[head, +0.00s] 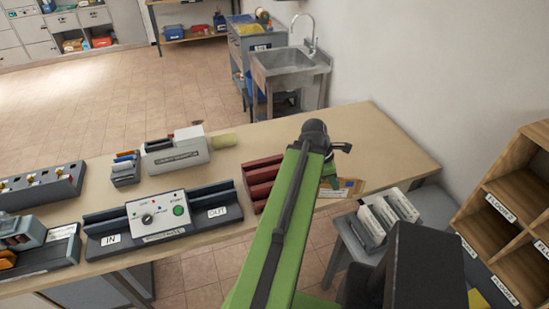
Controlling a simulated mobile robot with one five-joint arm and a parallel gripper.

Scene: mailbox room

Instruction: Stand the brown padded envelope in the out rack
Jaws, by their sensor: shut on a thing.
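My gripper (332,180) is at the right part of the table, mostly hidden behind my green arm. It is shut on a flat tan-brown envelope (351,186) with a small blue-and-white mark, at the table's front edge. Only the envelope's right part shows, and I cannot tell whether it touches the tabletop. A dark red slotted rack (262,172) stands just left of my arm; no label on it is readable. A dark grey unit (104,217) left of that carries an IN label and, at its right end, an OUT label (217,212).
Wooden pigeonholes (492,232) stand by the right wall. A grey-white machine (175,150) sits farther back on the table (385,145), whose right end is clear. A sink (290,62) is behind.

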